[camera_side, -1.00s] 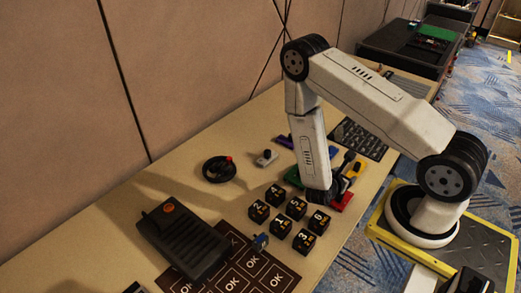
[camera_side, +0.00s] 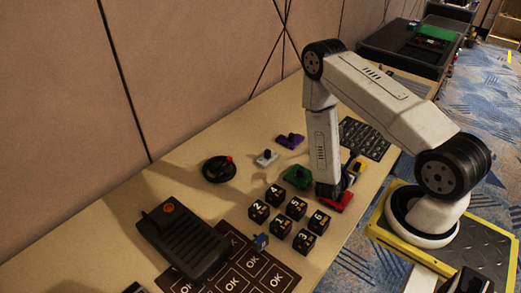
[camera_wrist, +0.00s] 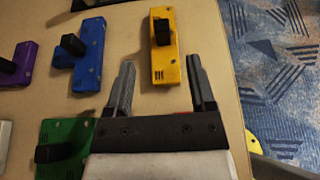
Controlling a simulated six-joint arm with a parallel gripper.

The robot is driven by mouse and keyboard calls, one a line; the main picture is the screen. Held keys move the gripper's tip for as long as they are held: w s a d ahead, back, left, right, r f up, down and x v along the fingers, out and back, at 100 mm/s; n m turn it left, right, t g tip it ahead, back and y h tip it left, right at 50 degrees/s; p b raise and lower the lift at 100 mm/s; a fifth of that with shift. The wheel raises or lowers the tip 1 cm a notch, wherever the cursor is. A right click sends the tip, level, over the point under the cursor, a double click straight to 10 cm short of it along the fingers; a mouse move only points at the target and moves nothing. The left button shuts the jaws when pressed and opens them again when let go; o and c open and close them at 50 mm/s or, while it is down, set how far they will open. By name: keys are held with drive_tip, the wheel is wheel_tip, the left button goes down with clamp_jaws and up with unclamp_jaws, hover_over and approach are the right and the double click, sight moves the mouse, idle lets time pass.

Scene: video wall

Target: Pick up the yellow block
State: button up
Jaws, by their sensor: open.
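The yellow block (camera_wrist: 166,62) lies on the table in the wrist view, with a black knob standing on it. In the side view it shows only partly (camera_side: 359,163), behind the end of my arm. My gripper (camera_wrist: 160,63) is open and empty. In the wrist view, its two fingers stand apart and point toward the near end of the yellow block, which lies mostly beyond the fingertips. The height of the fingers above the table is hard to tell. In the side view the fingers are mostly hidden by my wrist.
A blue block (camera_wrist: 88,55), green block (camera_wrist: 62,146) and purple block (camera_wrist: 19,63) lie to the left. A red block (camera_side: 341,203) is below my wrist in the side view. Black numbered cubes (camera_side: 297,207), a keyboard (camera_side: 365,138) and a dark handset (camera_side: 183,240) share the table.

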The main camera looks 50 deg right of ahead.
sight(356, 167)
drive_tip(key=shift+x, duration=0.8)
drive_tip(key=shift+d, duration=0.15)
drive_tip(key=shift+x, duration=2.5)
drive_tip(key=shift+s+f, duration=0.1)
drive_tip(key=shift+f, duration=0.05)
clamp_jaws()
